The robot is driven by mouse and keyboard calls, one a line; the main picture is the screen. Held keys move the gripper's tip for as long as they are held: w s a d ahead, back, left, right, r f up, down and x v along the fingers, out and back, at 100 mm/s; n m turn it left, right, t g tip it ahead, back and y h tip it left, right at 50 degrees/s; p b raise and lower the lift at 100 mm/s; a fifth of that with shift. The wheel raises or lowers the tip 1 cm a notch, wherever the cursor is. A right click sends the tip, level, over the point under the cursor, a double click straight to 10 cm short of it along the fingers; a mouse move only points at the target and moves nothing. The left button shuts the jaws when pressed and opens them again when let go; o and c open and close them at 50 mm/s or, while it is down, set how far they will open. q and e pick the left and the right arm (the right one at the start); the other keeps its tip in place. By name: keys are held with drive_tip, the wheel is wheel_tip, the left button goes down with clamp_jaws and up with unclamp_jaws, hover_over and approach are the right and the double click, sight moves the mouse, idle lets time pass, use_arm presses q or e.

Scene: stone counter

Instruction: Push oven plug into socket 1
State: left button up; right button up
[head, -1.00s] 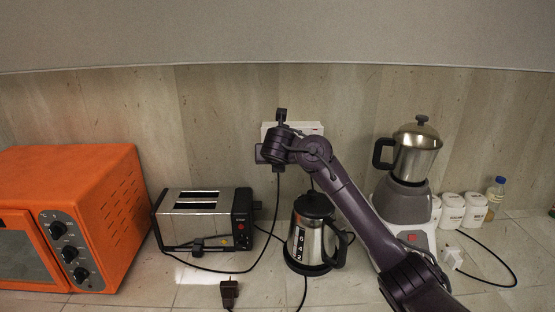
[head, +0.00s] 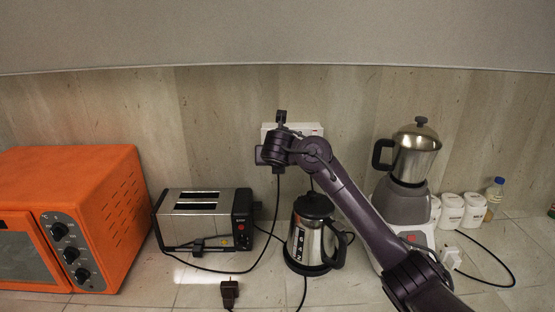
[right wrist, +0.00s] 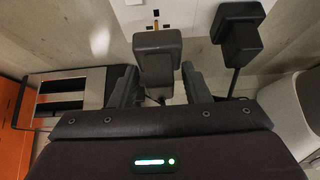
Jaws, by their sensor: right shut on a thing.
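My right gripper (right wrist: 158,75) is shut on a dark plug (right wrist: 157,45), whose brass prong points at the white socket panel (right wrist: 180,12). The prong shows outside the panel, and a small gap seems to remain. In the head view my right gripper (head: 270,152) is up at the wall, just below and left of the panel (head: 308,128), and the held plug is hard to make out. A second dark plug (right wrist: 238,32) sits at the panel to the right, its cord hanging down. Socket numbers cannot be read. My left gripper is not in view.
The orange oven (head: 75,210) stands at the left and the toaster (head: 200,218) beside it. A kettle (head: 313,235) stands below my right arm and a blender (head: 408,180) to its right. A loose dark plug (head: 229,291) lies on the front counter. Cords cross the counter.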

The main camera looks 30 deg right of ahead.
drive_tip(key=shift+r+p, duration=0.1)
drive_tip(key=shift+p, duration=0.45)
idle(0.6)
drive_tip(key=shift+w+d, duration=0.35)
drive_tip(key=shift+w, duration=0.35)
drive_tip(key=shift+w+d, duration=0.35)
drive_tip(key=shift+w, duration=0.35)
idle(0.4)
drive_tip(key=o, duration=1.1)
